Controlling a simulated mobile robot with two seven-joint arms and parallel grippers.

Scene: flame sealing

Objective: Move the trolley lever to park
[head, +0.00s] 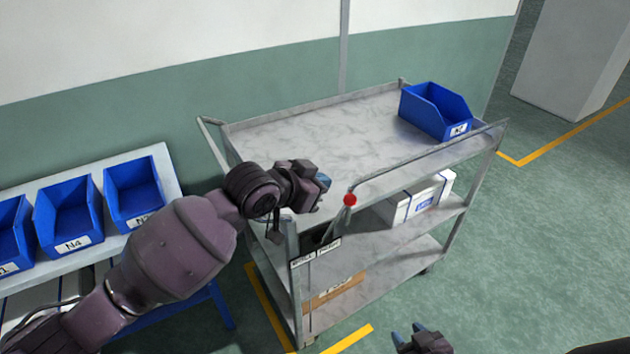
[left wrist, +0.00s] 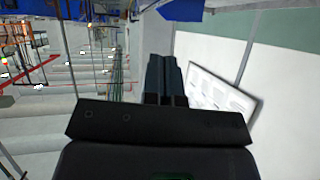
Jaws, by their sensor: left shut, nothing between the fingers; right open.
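The trolley (head: 300,125) is a grey metal cart with several shelves, standing against the wall in the head view. Its lever ends in a red knob (head: 350,200) at the near corner, and the lever shaft slants down and left from the knob. Two small label plates (head: 316,252) sit below it; their words are too small to read surely. My left gripper (head: 323,183) is shut and empty over the trolley's near left end, left of the knob and apart from it. It also shows in the left wrist view (left wrist: 167,78). My right gripper (head: 420,330) is open at the bottom edge.
A blue bin (head: 436,110) stands on the trolley's top shelf. A white box (head: 415,200) and a brown carton (head: 335,291) are on lower shelves. Several blue bins (head: 70,212) stand on a bench at left. Floor at right is clear.

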